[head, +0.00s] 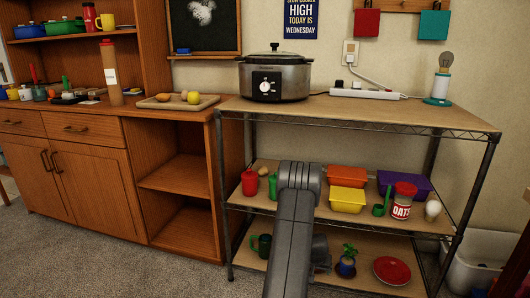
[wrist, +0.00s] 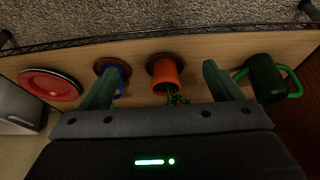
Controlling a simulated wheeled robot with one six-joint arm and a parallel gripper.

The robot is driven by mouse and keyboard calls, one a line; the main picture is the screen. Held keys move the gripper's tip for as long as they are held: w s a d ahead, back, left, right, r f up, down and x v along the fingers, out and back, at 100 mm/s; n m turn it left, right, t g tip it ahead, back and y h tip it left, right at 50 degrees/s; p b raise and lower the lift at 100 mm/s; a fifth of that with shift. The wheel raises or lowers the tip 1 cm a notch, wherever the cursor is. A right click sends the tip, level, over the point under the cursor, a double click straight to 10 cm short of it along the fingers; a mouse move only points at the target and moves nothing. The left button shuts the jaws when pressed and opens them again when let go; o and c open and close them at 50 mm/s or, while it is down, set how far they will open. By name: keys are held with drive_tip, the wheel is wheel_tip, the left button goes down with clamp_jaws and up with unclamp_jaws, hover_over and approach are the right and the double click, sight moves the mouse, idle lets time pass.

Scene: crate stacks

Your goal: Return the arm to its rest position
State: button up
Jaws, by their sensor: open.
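My arm (head: 292,230) reaches forward and down to the lower shelf of the wire rack in the head view. My gripper (wrist: 160,66) is open in the wrist view, its two green fingers apart. An orange pot (wrist: 164,70) with a green plant stands on a brown saucer, seen between the fingers and not visibly touched by them. The arm hides this pot in the head view. In the head view I cannot make out the fingers.
On the lower shelf (wrist: 210,48) are a blue pot (wrist: 122,72) partly behind one finger, a red plate (wrist: 48,84) and a green mug (wrist: 264,78).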

wheel_tip(320, 180, up, 32)
drive_tip(key=s+a+p, duration=0.1)
drive_tip(key=s+p, duration=0.1)
drive_tip(key=p, duration=1.2)
drive_tip(key=shift+s+r, duration=0.15)
drive_tip(key=shift+s, duration=0.05)
